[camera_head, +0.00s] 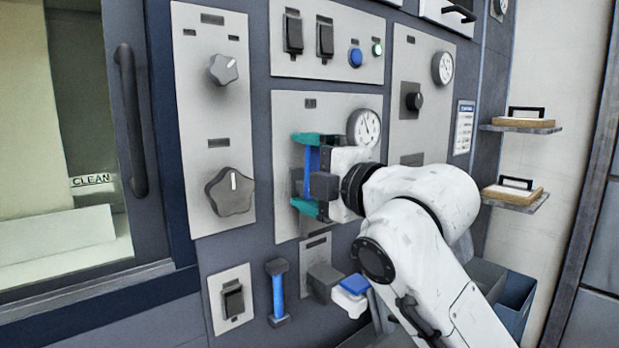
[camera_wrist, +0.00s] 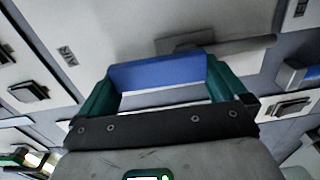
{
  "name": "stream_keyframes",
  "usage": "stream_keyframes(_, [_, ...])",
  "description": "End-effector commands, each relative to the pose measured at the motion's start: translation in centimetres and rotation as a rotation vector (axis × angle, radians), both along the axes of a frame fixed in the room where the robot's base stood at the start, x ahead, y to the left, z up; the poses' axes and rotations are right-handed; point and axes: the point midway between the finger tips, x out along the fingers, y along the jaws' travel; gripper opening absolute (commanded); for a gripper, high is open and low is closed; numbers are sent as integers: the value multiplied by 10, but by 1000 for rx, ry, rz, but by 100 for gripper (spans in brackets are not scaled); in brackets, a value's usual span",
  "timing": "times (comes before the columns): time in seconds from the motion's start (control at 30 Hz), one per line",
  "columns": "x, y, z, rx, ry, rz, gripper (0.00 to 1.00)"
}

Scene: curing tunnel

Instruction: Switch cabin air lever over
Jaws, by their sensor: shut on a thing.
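A blue lever handle (camera_head: 312,168) stands upright on the grey middle panel (camera_head: 288,115), below and left of a round gauge. My gripper (camera_head: 300,172) is at this panel, with one teal finger above the blue handle and one below it. It is shut on the handle. In the wrist view the blue handle (camera_wrist: 158,72) spans the space between the two teal fingers of my gripper (camera_wrist: 160,70). The lever's base is partly hidden by my gripper.
A second blue-handled lever (camera_head: 278,293) is lower down, beside a black rocker switch (camera_head: 233,300). Two dark knobs (camera_head: 231,191) (camera_head: 224,69) are on the left panel. The round gauge (camera_head: 364,127) is close above my wrist. Two small shelves (camera_head: 520,127) (camera_head: 515,203) stick out at right.

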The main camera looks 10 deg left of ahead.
Motion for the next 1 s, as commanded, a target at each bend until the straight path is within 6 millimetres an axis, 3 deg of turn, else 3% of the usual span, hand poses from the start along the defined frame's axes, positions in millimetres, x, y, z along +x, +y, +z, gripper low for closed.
stream_keyframes(0.63, [-2,2,-3,-37,-39,2,44])
stream_keyframes(0.67, [-2,2,-3,-37,-39,2,100])
stream_keyframes(1.0, [-6,-5,-4,-34,-37,1,100])
